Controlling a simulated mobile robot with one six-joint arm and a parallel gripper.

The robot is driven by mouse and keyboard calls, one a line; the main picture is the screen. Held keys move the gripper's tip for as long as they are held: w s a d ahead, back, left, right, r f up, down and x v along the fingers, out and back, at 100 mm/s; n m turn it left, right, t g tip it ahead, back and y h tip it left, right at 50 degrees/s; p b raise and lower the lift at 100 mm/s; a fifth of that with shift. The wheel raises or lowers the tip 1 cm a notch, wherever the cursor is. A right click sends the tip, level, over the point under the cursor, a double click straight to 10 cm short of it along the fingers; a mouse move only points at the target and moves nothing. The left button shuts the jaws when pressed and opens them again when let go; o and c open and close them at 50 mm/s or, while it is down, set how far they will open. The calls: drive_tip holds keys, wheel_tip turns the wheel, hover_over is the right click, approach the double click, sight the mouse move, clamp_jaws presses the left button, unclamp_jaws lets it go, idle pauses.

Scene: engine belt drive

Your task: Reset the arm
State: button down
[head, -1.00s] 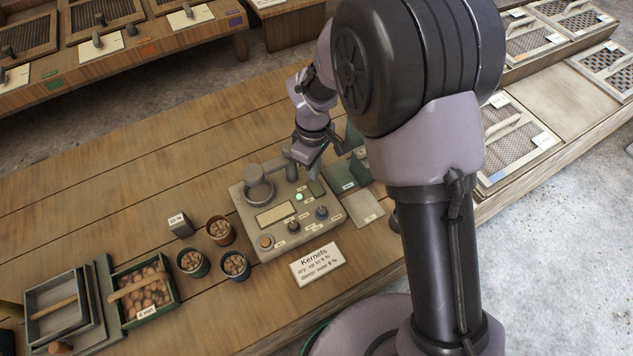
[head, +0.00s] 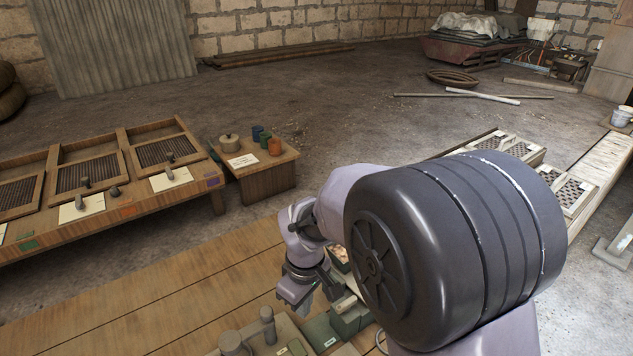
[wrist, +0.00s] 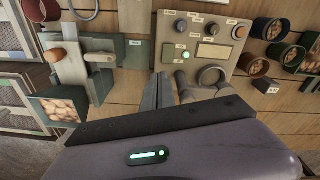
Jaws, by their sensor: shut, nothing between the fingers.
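My gripper (head: 300,306) hangs above the work table in the head view, shut and empty. In the wrist view its fingers (wrist: 165,92) lie together in front of the meter panel, with nothing between them. The beige meter panel (wrist: 218,72), with knobs, a ring and a green lamp, shows in the wrist view. Only its upper part (head: 283,334) shows at the bottom of the head view. My forearm and large dark joint cover much of the right of the head view.
A green device (head: 350,318) stands close beside my gripper. In the wrist view a box of kernels (wrist: 58,108) lies at left and several small pots (wrist: 268,28) at right. A side table (head: 265,181) holds small pots. The left part of the work table (head: 150,315) is clear.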

drive_tip(key=s+d+r+m+t+y, duration=0.1)
drive_tip(key=s+d+r+m, duration=0.35)
drive_tip(key=r, duration=0.25)
drive_tip(key=s+d+r+m+t, duration=0.2)
drive_tip(key=s+d+r+m, duration=0.2)
drive_tip(key=d+r, duration=0.25)
drive_tip(key=s+d+r+m+t, duration=0.2)
drive_tip(key=s+m, duration=0.4)
drive_tip(key=s, duration=0.4)
drive_tip(key=shift+d+r+m+b, duration=0.35)
drive_tip(key=shift+d+r+b, duration=0.1)
drive_tip(key=shift+d+r, duration=0.3)
drive_tip(key=shift+w, duration=0.15)
